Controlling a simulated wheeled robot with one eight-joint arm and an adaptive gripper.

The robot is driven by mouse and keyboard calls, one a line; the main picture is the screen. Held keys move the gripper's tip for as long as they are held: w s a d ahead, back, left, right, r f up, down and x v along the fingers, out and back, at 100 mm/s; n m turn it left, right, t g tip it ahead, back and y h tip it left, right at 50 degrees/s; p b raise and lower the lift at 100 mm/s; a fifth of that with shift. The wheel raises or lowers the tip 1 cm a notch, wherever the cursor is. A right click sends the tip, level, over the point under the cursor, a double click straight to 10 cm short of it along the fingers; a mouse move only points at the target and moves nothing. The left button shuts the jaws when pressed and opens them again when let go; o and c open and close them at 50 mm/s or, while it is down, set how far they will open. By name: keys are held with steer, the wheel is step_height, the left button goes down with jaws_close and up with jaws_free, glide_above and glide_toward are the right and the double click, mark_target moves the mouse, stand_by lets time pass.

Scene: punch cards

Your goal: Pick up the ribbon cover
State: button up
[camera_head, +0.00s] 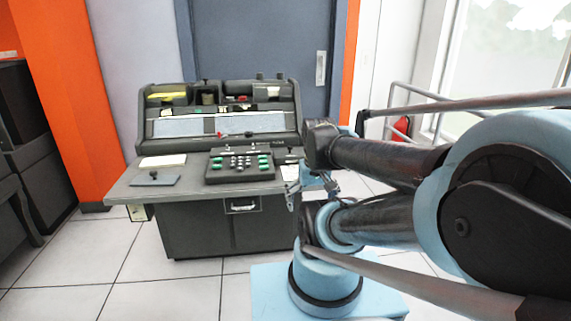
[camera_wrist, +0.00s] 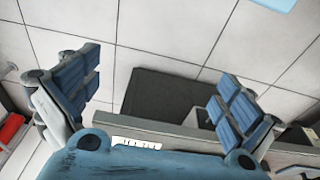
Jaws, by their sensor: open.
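I cannot tell for certain which part is the ribbon cover. A flat grey-blue plate with a dark knob (camera_head: 153,180) lies on the left of the desk of a dark punch card machine (camera_head: 215,225). My gripper (camera_head: 303,190) is at the right front edge of that desk, well to the right of the plate and apart from it. In the wrist view my gripper (camera_wrist: 158,95) is open, its two blue-padded fingers spread wide with nothing held between them. A dark grey surface and tiled floor show beyond the fingers. The plate is not recognisable in the wrist view.
A keyboard block (camera_head: 240,164) with green and white keys sits on the desk's right half. A pale card stack (camera_head: 162,161) lies behind the plate. The machine's raised back holds small items, one yellow (camera_head: 166,96). Tiled floor (camera_head: 65,265) is clear at the left front.

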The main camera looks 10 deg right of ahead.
steer(key=shift+s, duration=0.15)
stand_by(0.3)
step_height(320, 180, up, 19)
steer(key=m+g, duration=0.2)
steer(key=m, duration=1.6)
glide_above(290, 147)
step_height(290, 147, down, 12)
steer(key=shift+r, duration=0.25)
steer(key=shift+w+f, duration=0.15)
steer(key=shift+f, duration=1.2)
steer(key=shift+w+f, duration=0.15)
steer(key=shift+f, duration=1.15)
steer(key=shift+s, duration=0.1)
steer(key=c, duration=1.8)
